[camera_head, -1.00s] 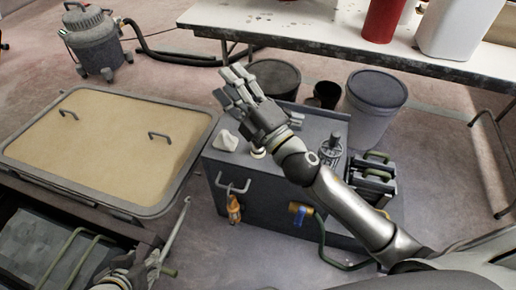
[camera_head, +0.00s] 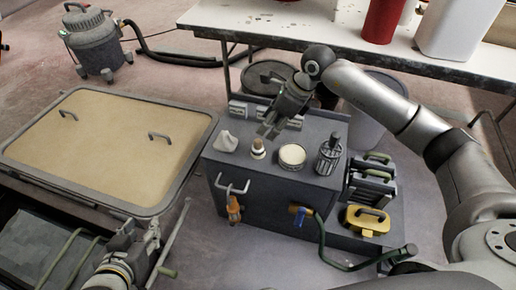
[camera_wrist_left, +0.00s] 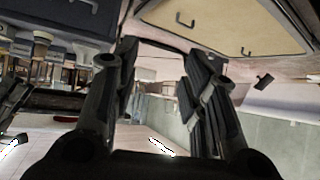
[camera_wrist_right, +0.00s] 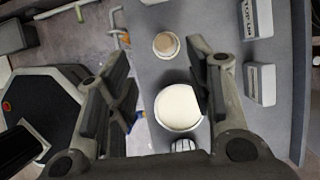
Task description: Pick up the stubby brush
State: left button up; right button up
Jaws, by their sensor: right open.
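A small stubby piece with a pale round top and a tan band, probably the stubby brush (camera_head: 258,149), stands upright on the grey cabinet top (camera_head: 240,160). In the right wrist view it shows from above as a tan disc (camera_wrist_right: 166,44). My right gripper (camera_head: 268,132) points down just above and behind it, open and empty; the brush lies between the finger lines in the right wrist view, apart from both. My left gripper (camera_head: 148,245) is low at the left, near the dark open bin, with its fingers apart and empty in the left wrist view (camera_wrist_left: 160,75).
A cream-topped round tin (camera_head: 292,155) and a dark caged piece (camera_head: 328,156) stand right of the brush. Small labelled blocks (camera_head: 238,109) line the back. A yellow handled box (camera_head: 366,219) sits lower right.

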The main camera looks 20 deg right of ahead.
aim_at(259, 141)
jog(key=x, duration=0.2)
jog(key=d+b+x, duration=0.1)
jog(key=x, duration=0.1)
jog(key=shift+w+a+f, duration=0.1)
jog(key=shift+f, duration=0.45)
jog(key=shift+w+a+f, duration=0.1)
jog(key=shift+a+f, duration=0.1)
jog(key=shift+f, duration=0.25)
jog(key=b+x, duration=0.2)
jog(key=x, duration=0.2)
jog(key=shift+a+f, duration=0.15)
jog(key=shift+a, duration=0.15)
pick_arm(q)
jog(key=w+d+r+t+h, duration=0.1)
jog(key=w+r+t, duration=0.1)
jog(key=r+t, duration=0.2)
jog(key=w+d+r+t+h, duration=0.1)
jog(key=w+d+r+t, duration=0.1)
jog(key=r, duration=0.6)
jog(key=shift+w+r+t+h, duration=0.15)
jog(key=shift+w+t+h, duration=0.25)
jog(key=shift+w+t, duration=0.5)
pick_arm(e)
jog(key=shift+w+f, duration=0.1)
pick_arm(q)
jog(key=shift+s+d, duration=0.1)
pick_arm(e)
grip_shut()
